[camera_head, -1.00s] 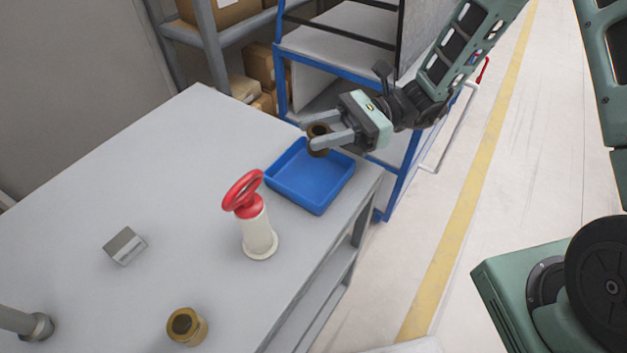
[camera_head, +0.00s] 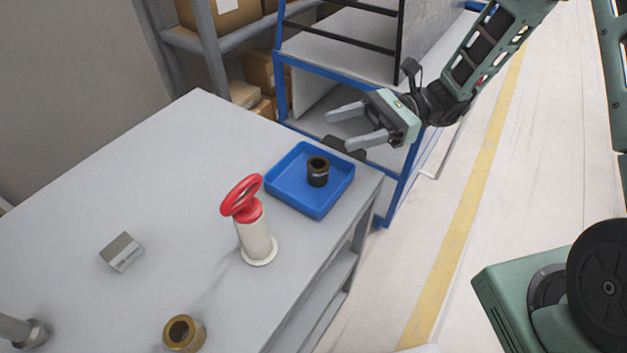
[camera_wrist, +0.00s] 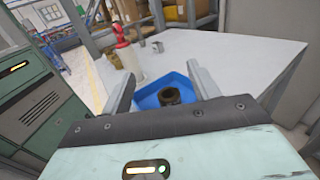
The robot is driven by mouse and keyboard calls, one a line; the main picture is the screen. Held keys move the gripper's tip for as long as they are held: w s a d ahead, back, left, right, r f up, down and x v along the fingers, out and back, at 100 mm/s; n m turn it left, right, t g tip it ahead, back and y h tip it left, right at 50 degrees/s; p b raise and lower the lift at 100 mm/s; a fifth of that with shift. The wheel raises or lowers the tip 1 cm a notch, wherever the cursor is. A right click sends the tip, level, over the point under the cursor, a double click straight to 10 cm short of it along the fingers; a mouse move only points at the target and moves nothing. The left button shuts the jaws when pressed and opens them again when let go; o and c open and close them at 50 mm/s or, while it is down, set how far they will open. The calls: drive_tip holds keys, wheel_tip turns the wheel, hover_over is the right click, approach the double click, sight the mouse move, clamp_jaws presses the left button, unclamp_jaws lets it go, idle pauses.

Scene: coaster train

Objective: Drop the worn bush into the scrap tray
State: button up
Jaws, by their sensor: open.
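The worn bush (camera_head: 318,171), a dark brown ring-shaped cylinder, stands upright inside the blue scrap tray (camera_head: 290,201) on the table. My gripper (camera_head: 347,128) is open and empty, above and behind the tray's far right side, apart from the bush. In the wrist view the bush (camera_wrist: 169,96) shows between and beyond my two spread fingers (camera_wrist: 160,85), with the blue tray (camera_wrist: 147,101) around it.
A white post with a red ring handle (camera_head: 256,232) stands beside the tray. A brass bush (camera_head: 184,333), a grey block (camera_head: 122,252) and a grey cylinder (camera_head: 22,330) are on the table (camera_head: 190,170). A blue-framed rack (camera_head: 345,70) stands behind.

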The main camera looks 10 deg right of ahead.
drive_tip(key=b+v, duration=0.1)
drive_tip(key=v, duration=1.1)
drive_tip(key=shift+s+a, duration=0.1)
drive_tip(key=s+a+r+n+t+h, duration=0.1)
drive_tip(key=s+a+n+h, duration=0.3)
drive_tip(key=s+n, duration=0.3)
drive_tip(key=s+a+r+n+t+h+p, duration=0.1)
drive_tip(key=s+a+r+n+h, duration=0.1)
drive_tip(key=s+a+n+h, duration=0.2)
drive_tip(key=s+a+r+n+t+h, duration=0.1)
drive_tip(key=s+a+n+h, duration=0.3)
drive_tip(key=s+n+h, duration=0.5)
drive_tip(key=s+n, duration=0.1)
drive_tip(key=n, duration=0.2)
drive_tip(key=shift+s+r+t+p, duration=0.2)
drive_tip(key=shift+r+t+p, duration=0.1)
drive_tip(key=shift+t+p, duration=0.1)
drive_tip(key=shift+c, duration=0.2)
